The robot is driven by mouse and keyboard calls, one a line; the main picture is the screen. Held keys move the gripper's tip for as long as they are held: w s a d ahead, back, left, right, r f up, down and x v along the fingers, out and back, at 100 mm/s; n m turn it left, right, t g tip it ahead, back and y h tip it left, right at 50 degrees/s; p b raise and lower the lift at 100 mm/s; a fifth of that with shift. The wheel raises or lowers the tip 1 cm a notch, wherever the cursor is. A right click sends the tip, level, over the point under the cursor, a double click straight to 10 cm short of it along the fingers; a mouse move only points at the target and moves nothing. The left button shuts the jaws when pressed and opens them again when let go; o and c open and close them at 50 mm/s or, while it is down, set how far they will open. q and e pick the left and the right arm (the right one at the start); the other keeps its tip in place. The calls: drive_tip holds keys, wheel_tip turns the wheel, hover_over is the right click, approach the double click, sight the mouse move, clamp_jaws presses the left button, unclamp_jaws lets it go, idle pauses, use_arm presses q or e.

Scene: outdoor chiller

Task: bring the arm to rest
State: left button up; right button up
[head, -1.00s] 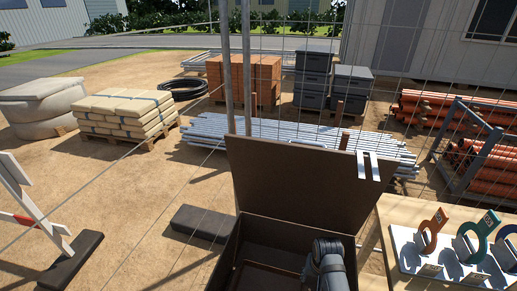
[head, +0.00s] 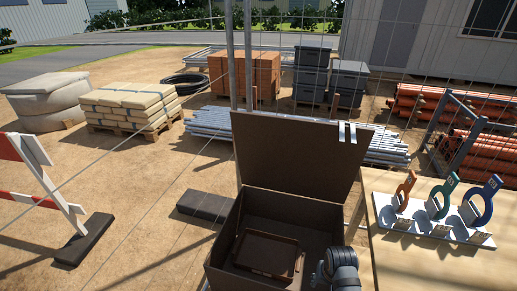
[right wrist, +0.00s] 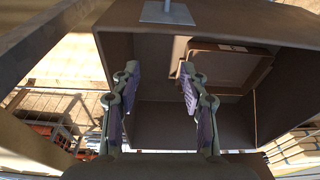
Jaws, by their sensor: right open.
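My right arm (head: 340,270) shows at the bottom of the head view, at the right front corner of an open brown box (head: 222,248). Its fingers cannot be made out there. In the right wrist view my right gripper (right wrist: 160,72) is open, its two fingers apart with nothing between them. The open box (right wrist: 160,115) lies beyond the fingertips. A small brown tray (head: 266,254) is inside the box, apart from the gripper; it also shows in the right wrist view (right wrist: 228,68). My left gripper is not in view.
The box's raised lid (head: 290,160) stands up at its back. To the right, a wooden table (head: 420,262) bears a white rack (head: 410,222) with orange, green and blue ring-shaped tools. Wire mesh and posts (head: 239,60) stand behind the box. A barrier (head: 45,185) stands at left.

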drive_tip(key=s+d+r+n+t, duration=0.2)
drive_tip(key=s+d+r+n, duration=0.2)
drive_tip(key=s+r, duration=0.65)
drive_tip(key=s+d+f+g+b, duration=0.1)
drive_tip(key=s+f+b, duration=0.15)
drive_tip(key=f, duration=1.55)
drive_tip(key=s+d+f+g+b, duration=0.1)
drive_tip(key=s+f+b, duration=0.15)
drive_tip(key=f, duration=1.55)
use_arm(q)
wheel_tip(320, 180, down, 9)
drive_tip(key=b, duration=0.3)
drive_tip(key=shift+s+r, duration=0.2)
use_arm(e)
drive_tip(key=s+d+f+m, duration=0.1)
drive_tip(key=s+f, duration=1.6)
drive_tip(key=shift+g, duration=0.4)
